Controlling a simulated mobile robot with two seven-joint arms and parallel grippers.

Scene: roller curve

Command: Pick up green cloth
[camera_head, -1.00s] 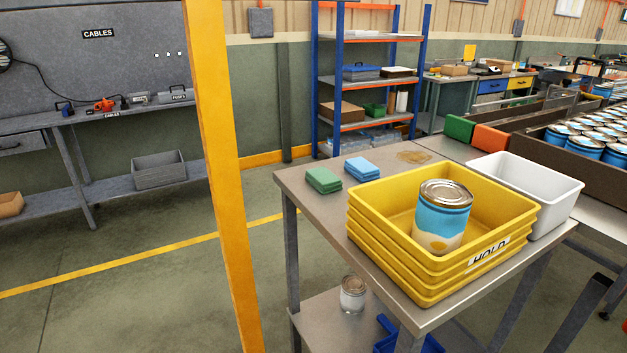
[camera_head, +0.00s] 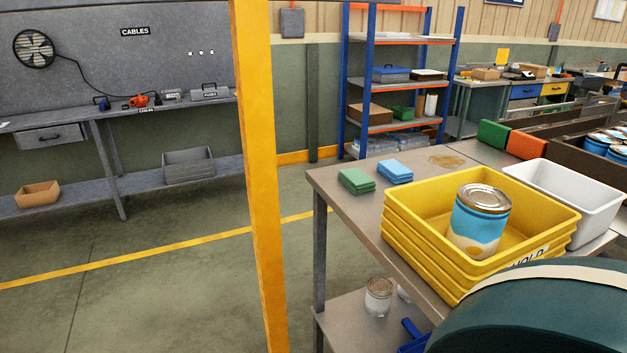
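The green cloth (camera_head: 357,181) lies as a small folded stack on the metal table (camera_head: 349,207), near its far left corner. A blue folded cloth (camera_head: 395,172) lies just to its right, close beside it. No gripper shows in the head view. A large dark teal rounded part, seemingly one of my arm links, fills the bottom right corner and covers part of the table and the front of the yellow bin.
Stacked yellow bins (camera_head: 408,240) hold a blue-labelled can (camera_head: 479,222). A white bin (camera_head: 568,197), green block (camera_head: 493,134) and orange block (camera_head: 528,145) stand to the right. A yellow post (camera_head: 257,180) rises left of the table. A brown stain (camera_head: 447,160) marks the tabletop.

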